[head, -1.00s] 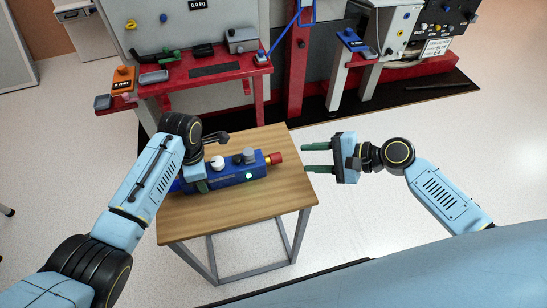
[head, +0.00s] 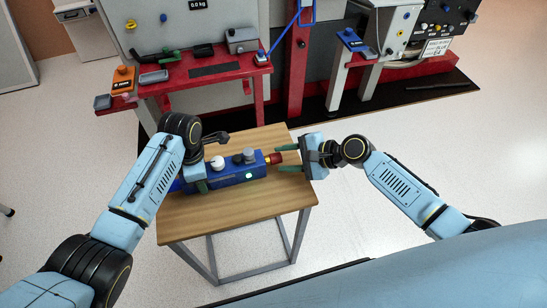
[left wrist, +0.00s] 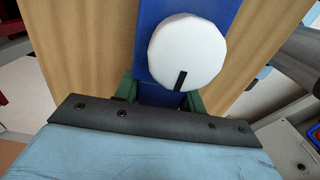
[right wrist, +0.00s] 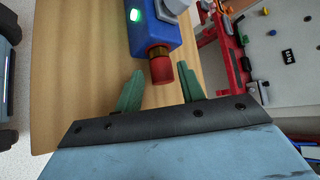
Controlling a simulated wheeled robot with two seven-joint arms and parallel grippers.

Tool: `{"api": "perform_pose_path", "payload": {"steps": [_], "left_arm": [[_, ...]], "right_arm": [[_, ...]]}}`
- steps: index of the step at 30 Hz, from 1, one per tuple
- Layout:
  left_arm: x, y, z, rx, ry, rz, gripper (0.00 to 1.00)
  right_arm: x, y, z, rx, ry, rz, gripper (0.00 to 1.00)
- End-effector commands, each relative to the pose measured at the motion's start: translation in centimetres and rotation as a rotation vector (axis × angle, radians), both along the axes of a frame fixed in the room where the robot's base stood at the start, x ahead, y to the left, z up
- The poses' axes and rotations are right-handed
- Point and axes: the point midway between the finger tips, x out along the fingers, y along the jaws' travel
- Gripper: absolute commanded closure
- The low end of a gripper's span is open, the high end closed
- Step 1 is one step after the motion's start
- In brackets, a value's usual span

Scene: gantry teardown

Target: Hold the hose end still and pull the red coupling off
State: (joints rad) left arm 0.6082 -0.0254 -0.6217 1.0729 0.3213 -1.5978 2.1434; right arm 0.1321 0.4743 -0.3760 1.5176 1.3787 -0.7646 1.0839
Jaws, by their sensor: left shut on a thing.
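A blue block-like body (head: 225,175) lies on the small wooden table. It carries a white knob (head: 217,162), a grey fitting (head: 249,155) and a lit green spot. The red coupling (head: 274,159) sits on its right end, with a brass-coloured ring behind it in the right wrist view (right wrist: 161,67). My left gripper (head: 199,180) is shut on the blue body near the white knob; its green fingers flank the body in the left wrist view (left wrist: 160,100). My right gripper (head: 285,158) is open, its green fingers on either side of the red coupling with gaps visible in the right wrist view (right wrist: 160,88).
The wooden table (head: 245,208) has bare top in front of the blue body. A red workbench (head: 205,80) with tools and trays stands behind. Open floor (head: 420,130) lies to the right.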

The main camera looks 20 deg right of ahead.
Motion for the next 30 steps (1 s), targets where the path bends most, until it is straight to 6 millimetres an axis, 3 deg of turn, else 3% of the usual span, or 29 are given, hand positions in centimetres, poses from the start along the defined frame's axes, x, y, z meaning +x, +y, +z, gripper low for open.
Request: {"api": "perform_pose_path", "payload": {"steps": [7, 19, 28, 30], "left_arm": [[0.0, 0.1, 0.0, 0.001, 0.000, 0.001, 0.89], [0.0, 0.1, 0.0, 0.002, 0.000, 0.001, 0.89], [0.0, 0.1, 0.0, 0.002, 0.000, 0.001, 0.89], [0.0, 0.1, 0.0, 0.002, 0.000, 0.001, 0.89]], "right_arm": [[1.2, 1.7, -1.2, 0.002, -0.001, -0.002, 0.61], [1.5, 2.1, -1.5, 0.000, -0.001, -0.001, 0.61], [1.4, 2.1, -1.5, 0.001, 0.000, -0.001, 0.99], [1.4, 2.1, -1.4, 0.001, -0.001, -0.001, 1.00]]}}
